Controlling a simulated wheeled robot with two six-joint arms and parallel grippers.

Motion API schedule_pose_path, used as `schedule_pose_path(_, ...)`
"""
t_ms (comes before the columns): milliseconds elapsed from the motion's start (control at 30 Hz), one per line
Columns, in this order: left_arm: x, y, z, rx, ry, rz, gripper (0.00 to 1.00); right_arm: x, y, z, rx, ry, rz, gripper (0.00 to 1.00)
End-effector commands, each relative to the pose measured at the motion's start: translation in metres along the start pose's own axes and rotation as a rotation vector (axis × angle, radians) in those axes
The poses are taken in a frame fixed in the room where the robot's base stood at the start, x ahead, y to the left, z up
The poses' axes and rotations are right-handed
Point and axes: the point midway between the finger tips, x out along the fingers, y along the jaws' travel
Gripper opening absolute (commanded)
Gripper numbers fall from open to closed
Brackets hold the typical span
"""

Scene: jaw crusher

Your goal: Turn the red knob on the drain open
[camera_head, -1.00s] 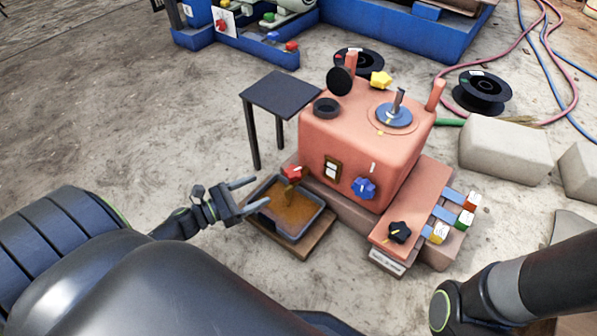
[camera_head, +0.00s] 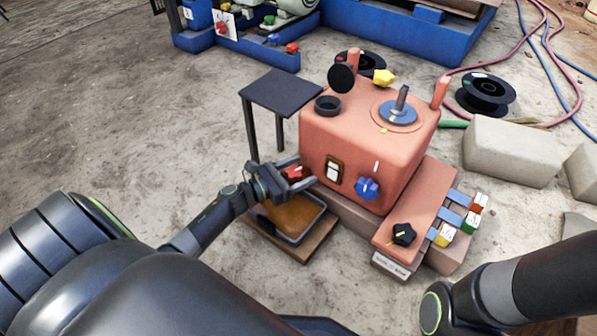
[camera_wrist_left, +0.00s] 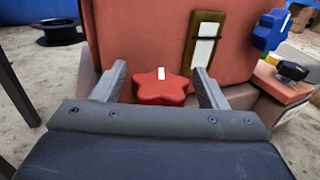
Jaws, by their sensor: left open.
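The red knob (camera_head: 292,173) is star-shaped and sits on the drain at the lower left side of the pink machine (camera_head: 345,140). In the left wrist view the red knob (camera_wrist_left: 162,88) has a white mark on its top and lies between my two fingers. My left gripper (camera_head: 294,174) is open, its fingers at either side of the knob, with small gaps visible. The drain spout below the knob is hidden by my gripper. My right gripper is not in view; only part of my right arm shows at the lower right.
A tray of brown material (camera_head: 322,212) stands below the drain. A blue knob (camera_head: 367,188), a rocker switch (camera_head: 333,170) and a black knob (camera_head: 404,234) are to the right. Open floor lies to the left.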

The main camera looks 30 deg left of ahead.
Motion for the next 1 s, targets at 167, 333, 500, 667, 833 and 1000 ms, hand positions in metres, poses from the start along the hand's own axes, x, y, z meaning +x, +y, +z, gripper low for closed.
schedule_pose_path(167,0.0,0.0,0.0,0.0,0.0,0.0,0.56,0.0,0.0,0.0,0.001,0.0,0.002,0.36)
schedule_pose_path(333,0.0,0.0,0.0,0.0,0.0,0.0,0.34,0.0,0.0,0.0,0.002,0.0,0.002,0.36)
schedule_pose_path(500,-0.001,0.0,0.0,0.0,0.0,0.002,0.22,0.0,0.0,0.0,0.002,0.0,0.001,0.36)
schedule_pose_path(667,0.0,-0.001,-0.001,-0.002,-0.003,0.056,0.22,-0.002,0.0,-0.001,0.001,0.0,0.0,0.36)
schedule_pose_path(833,0.0,0.001,-0.002,-0.001,-0.004,0.176,0.22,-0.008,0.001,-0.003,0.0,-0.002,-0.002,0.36)
schedule_pose_path(1000,0.0,0.003,-0.004,-0.001,-0.004,0.293,0.22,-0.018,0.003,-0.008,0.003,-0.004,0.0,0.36)
